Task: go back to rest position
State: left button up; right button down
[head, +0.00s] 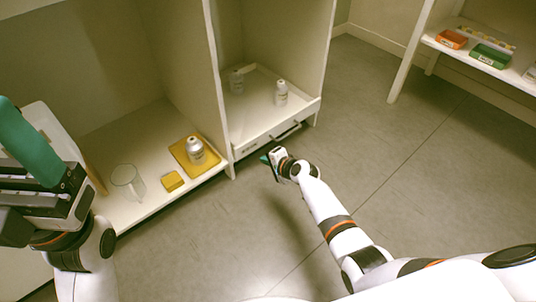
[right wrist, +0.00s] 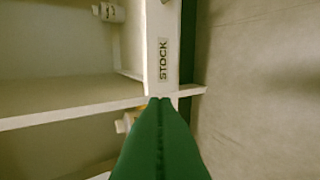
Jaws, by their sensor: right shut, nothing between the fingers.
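My right gripper (head: 266,159) is shut and empty, in front of the cabinet and just below the drawer handle (head: 286,131). In the right wrist view its green fingers (right wrist: 160,103) meet in front of the drawer front with the STOCK label (right wrist: 163,59). My left gripper (head: 32,145) is at the left edge of the head view, large and close; one teal finger shows clearly, so its opening cannot be told. I see nothing held in it.
A shelf (head: 480,62) stands at right. The floor between is clear.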

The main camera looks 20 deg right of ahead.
jog(key=shift+s+d+r, duration=0.15)
jog(key=shift+s+r, duration=0.05)
jog(key=shift+s, duration=0.2)
